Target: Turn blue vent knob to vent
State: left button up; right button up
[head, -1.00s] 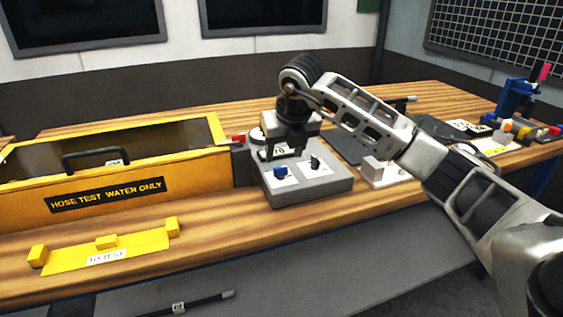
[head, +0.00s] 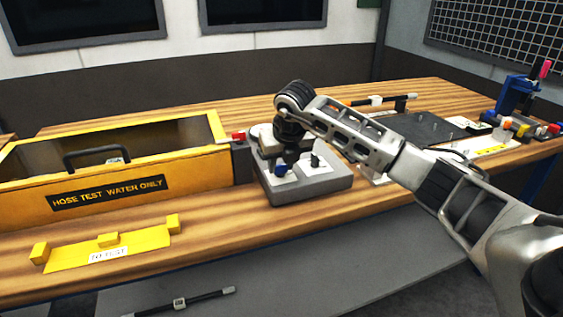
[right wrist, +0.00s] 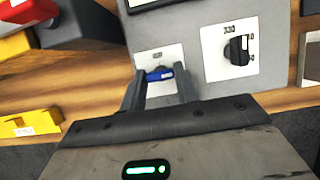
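The blue vent knob (head: 281,169) sits on a white label plate on the grey control box (head: 322,188), left of a black knob (head: 314,160). In the right wrist view the blue knob (right wrist: 159,74) lies with its bar nearly crosswise. My right gripper (head: 284,158) points down over it. In the right wrist view its two fingers (right wrist: 160,83) stand on either side of the knob, apart, with small gaps seeming to show. Whether the fingertips touch the knob is hard to tell. The knob plate's lettering is too small to read. My left gripper is out of view.
The black knob (right wrist: 238,50) is close to the right of the gripper. A yellow rack (head: 108,247) lies in front of the tank.

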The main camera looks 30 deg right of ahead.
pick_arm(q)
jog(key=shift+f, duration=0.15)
pick_arm(e)
jog(key=n+y+b, duration=0.1)
jog(key=n, duration=0.1)
jog(key=shift+d+n, duration=0.15)
jog(key=shift+n, duration=0.25)
jog(key=n+y, duration=0.1)
jog(key=n, duration=0.1)
jog(key=shift+n+b, duration=0.3)
jog(key=shift+n, duration=0.1)
jog(key=n+y, duration=0.1)
jog(key=n, duration=0.1)
jog(key=shift+w+d+r+n, duration=0.1)
jog(key=shift+n, duration=0.2)
jog(key=n+y, duration=0.1)
jog(key=n, duration=0.1)
jog(key=n+g, duration=0.1)
jog(key=n, duration=0.2)
jog(key=shift+w+d+g+y, duration=0.1)
jog(key=shift+g+y, duration=0.2)
jog(key=shift+y, duration=0.1)
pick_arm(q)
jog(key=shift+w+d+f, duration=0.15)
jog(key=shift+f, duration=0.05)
pick_arm(e)
jog(key=shift+w+n+g+y, duration=0.1)
jog(key=shift+n+g+y, duration=0.4)
jog(key=shift+n, duration=1.7)
